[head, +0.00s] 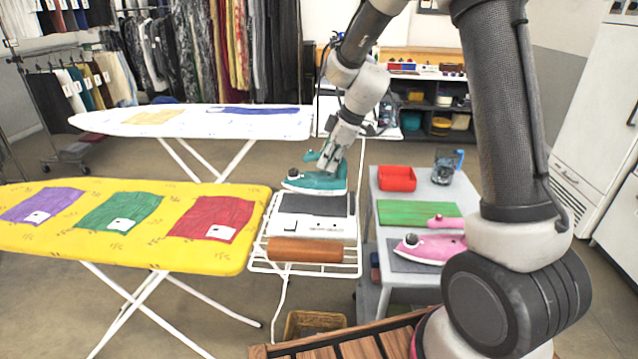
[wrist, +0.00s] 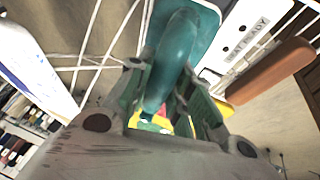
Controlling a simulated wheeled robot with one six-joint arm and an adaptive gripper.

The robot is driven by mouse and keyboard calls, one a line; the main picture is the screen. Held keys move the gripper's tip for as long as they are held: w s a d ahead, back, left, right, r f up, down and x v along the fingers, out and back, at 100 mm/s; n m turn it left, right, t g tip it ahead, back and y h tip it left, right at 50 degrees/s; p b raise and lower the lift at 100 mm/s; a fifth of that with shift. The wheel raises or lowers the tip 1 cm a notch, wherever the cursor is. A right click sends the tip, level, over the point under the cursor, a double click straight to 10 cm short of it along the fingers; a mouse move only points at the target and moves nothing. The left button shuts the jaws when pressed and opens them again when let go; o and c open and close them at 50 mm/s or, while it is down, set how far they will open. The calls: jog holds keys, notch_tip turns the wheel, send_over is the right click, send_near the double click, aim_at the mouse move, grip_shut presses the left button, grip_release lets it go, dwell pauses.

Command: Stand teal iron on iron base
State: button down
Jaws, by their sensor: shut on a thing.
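The teal iron (head: 318,182) is in my gripper (head: 330,160), with its nose toward the left in the head view. My gripper is shut on the iron's handle, which runs between the two fingers (wrist: 165,88) in the wrist view. The iron base (head: 310,226) is a white unit with a dark grey pad, on a white wire rack. The iron is over the back edge of the base in the head view; whether it touches cannot be told. In the wrist view the base (wrist: 245,35) shows a white face with lettering, partly hidden by the iron.
A brown roll-shaped piece (head: 303,249) lies in front of the base. A yellow ironing board (head: 150,256) with cloths stands left.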

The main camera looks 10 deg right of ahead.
aim_at(329, 176)
jog(key=shift+d+f, duration=0.1)
jog(key=shift+f, duration=2.55)
jog(key=c, duration=1.3)
grip_release()
jog(key=shift+f, duration=0.15)
jog(key=v, duration=1.3)
jog(key=s+d+r+m+h, duration=0.1)
jog(key=s+d+r+m, duration=0.2)
jog(key=s, duration=0.4)
jog(key=s+d+r+m, duration=0.2)
jog(key=s+r+m, duration=0.1)
jog(key=s+r, duration=0.25)
jog(key=s+d+m+h, duration=0.1)
jog(key=s+d+m, duration=0.1)
jog(key=s, duration=0.4)
jog(key=s+d+m, duration=0.2)
jog(key=s+m, duration=0.1)
jog(key=s, duration=0.3)
jog(key=s+d+m+h, duration=0.1)
jog(key=s+d+m, duration=0.1)
jog(key=s, duration=0.4)
jog(key=shift+r+m+t+h, duration=0.3)
jog(key=shift+r+m+t, duration=0.1)
jog(key=shift+m, duration=0.4)
jog(key=shift+a, duration=0.1)
